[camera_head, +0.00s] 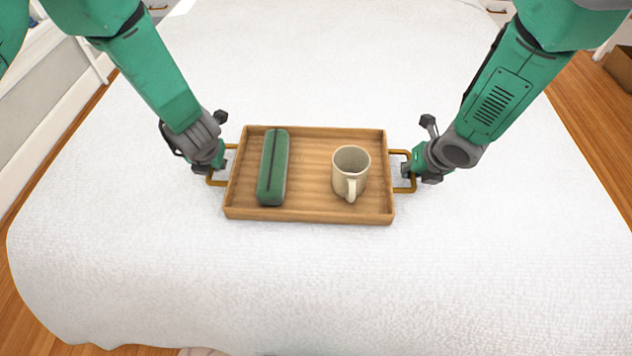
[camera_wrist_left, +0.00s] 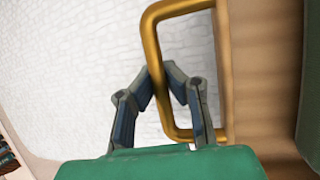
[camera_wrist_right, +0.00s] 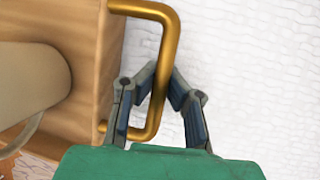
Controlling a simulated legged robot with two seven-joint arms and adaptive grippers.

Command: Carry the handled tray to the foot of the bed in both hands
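The wooden handled tray (camera_head: 312,214) is over the white bed (camera_head: 300,285), level and near the middle of the head view. I cannot tell whether it touches the cover. A green case (camera_head: 273,167) lies in its left half, and a cream mug (camera_head: 350,172) stands upright in its right half. My left gripper (camera_head: 216,161) has its fingers closed around the left brass handle, which shows in the left wrist view (camera_wrist_left: 151,45). My right gripper (camera_head: 411,168) has its fingers closed around the right brass handle, which shows in the right wrist view (camera_wrist_right: 172,40).
The bed cover is clear all around the tray. Wooden floor (camera_head: 600,120) shows along the right side of the bed and in a strip at its left. A brown box (camera_head: 620,68) stands on the floor at the far right.

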